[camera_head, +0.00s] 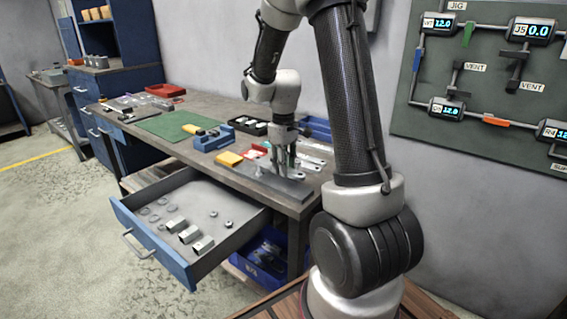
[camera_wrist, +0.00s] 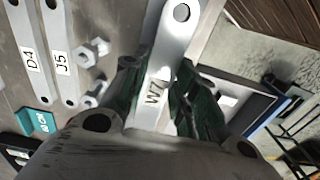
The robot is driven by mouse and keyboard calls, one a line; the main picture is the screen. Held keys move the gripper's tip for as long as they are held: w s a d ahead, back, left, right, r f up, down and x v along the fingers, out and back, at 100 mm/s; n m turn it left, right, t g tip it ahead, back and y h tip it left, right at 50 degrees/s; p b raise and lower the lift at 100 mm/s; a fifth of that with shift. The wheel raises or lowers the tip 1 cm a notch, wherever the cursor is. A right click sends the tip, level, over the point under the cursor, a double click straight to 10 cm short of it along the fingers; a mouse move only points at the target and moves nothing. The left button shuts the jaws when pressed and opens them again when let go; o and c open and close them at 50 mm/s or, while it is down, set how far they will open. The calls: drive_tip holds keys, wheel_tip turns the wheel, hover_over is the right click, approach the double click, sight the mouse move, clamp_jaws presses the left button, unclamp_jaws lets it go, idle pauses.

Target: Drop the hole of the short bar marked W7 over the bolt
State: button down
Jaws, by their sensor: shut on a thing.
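The short bar marked W7 (camera_wrist: 170,55) is a pale metal strip with a round hole near its far end, at the top of the wrist view. My gripper (camera_wrist: 158,92) is shut on this bar, with its dark green fingers on both sides of the W7 label. In the head view my gripper (camera_head: 283,158) is low over the right end of the workbench, above a dark grey plate (camera_head: 290,189). The bar is too small there to make out.
Two bars marked D4 (camera_wrist: 27,40) and J5 (camera_wrist: 58,45) lie left of W7, with hex-shaped hardware (camera_wrist: 94,50) between. A drawer (camera_head: 190,275) is open in front of the workbench (camera_head: 318,185).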

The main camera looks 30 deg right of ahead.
sight(284, 184)
drive_tip(key=shift+f, duration=2.15)
drive_tip(key=c, duration=1.1)
unclamp_jaws()
drive_tip(key=shift+o, duration=0.2)
wheel_tip(284, 184, up, 12)
drive_tip(key=shift+r, duration=0.1)
